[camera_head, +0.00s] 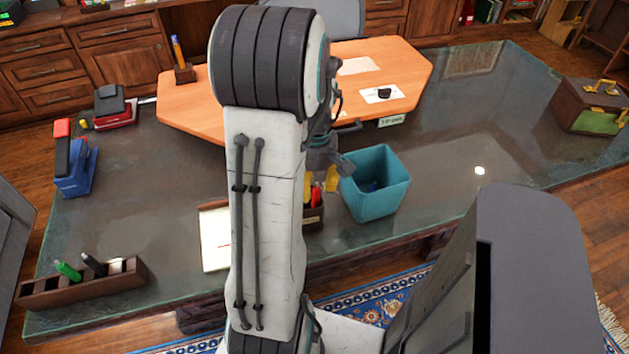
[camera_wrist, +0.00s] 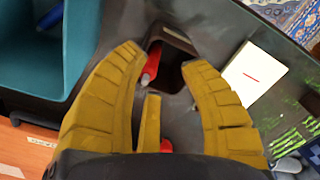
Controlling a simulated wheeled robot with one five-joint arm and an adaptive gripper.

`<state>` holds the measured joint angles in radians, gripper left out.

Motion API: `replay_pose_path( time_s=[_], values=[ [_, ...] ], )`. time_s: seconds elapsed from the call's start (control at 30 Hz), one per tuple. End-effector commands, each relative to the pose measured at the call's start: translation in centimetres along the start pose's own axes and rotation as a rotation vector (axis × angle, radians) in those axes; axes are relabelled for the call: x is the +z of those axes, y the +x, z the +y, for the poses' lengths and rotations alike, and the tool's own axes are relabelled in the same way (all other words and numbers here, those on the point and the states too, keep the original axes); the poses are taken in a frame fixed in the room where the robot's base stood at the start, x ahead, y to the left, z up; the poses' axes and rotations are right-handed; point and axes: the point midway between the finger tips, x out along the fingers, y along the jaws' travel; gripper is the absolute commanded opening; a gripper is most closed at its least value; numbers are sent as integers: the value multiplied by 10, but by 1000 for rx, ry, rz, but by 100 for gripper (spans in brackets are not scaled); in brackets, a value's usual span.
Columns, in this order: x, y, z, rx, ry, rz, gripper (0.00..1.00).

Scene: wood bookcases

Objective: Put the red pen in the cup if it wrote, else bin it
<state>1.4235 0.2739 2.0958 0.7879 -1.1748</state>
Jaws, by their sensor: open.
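My gripper (camera_head: 319,186) is open above a dark brown cup (camera_head: 313,217); its yellow fingers stand apart in the wrist view (camera_wrist: 163,58). The red pen (camera_head: 316,195) is at the cup's mouth. In the wrist view the red pen (camera_wrist: 151,65) shows inside the rim at the left of the cup (camera_wrist: 178,45), beside the left finger. Another red patch (camera_wrist: 166,146) shows low between the fingers, partly hidden. A notepad (camera_head: 213,250) beside the cup bears a red line, clear in the wrist view (camera_wrist: 253,72). The teal bin (camera_head: 388,195) stands right of the cup with something blue inside.
A wooden pen holder (camera_head: 120,281) with a green and a black pen is at the front left. A blue and red stapler-like object (camera_head: 75,170) is at the left. The glass top (camera_head: 480,130) right of the bin is mostly clear.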

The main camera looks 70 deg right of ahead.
Motion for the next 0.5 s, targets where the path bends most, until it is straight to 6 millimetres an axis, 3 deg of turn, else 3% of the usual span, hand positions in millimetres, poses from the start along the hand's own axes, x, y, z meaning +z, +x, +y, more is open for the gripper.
replay_pose_path(
  time_s=[0.23,0.5],
  values=[
    [-1,-18,1,5,0,2,39],
    [0,-64,1,6,0,2,39]
  ],
)
